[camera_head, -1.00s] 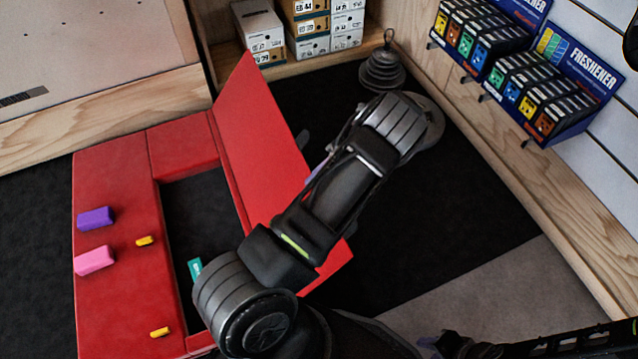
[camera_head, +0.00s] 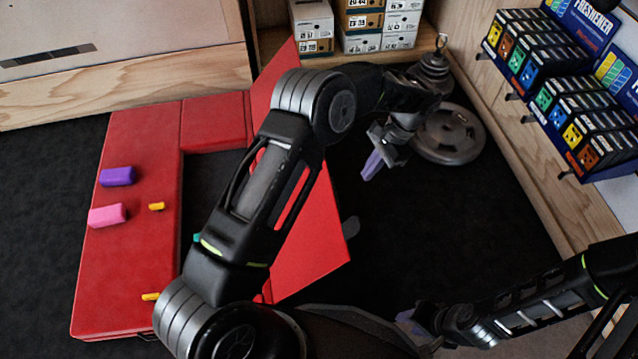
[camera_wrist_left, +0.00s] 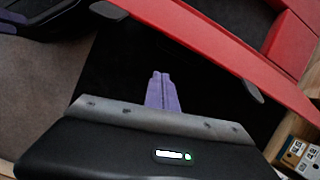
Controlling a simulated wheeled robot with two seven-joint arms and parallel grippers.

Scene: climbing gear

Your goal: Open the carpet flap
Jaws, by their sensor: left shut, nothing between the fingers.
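The red carpet flap (camera_head: 318,235) stands raised and tilted along the right side of the dark opening (camera_head: 205,180) in the red mat (camera_head: 125,260). My left arm crosses in front of it and hides its middle. My left gripper (camera_head: 371,165), with purple fingers, is shut and empty, right of the flap and apart from it over the dark floor. In the left wrist view the shut fingers (camera_wrist_left: 160,78) point toward the flap's red panel (camera_wrist_left: 215,42), with a gap between. My right gripper (camera_head: 408,322) is low, partly hidden; its fingers are unclear.
Purple (camera_head: 118,176) and pink (camera_head: 107,215) blocks and small yellow pieces lie on the mat's left part. A weight plate (camera_head: 448,135) lies at the back right. Boxes (camera_head: 310,25) stand behind. A freshener display (camera_head: 570,90) hangs on the right wall.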

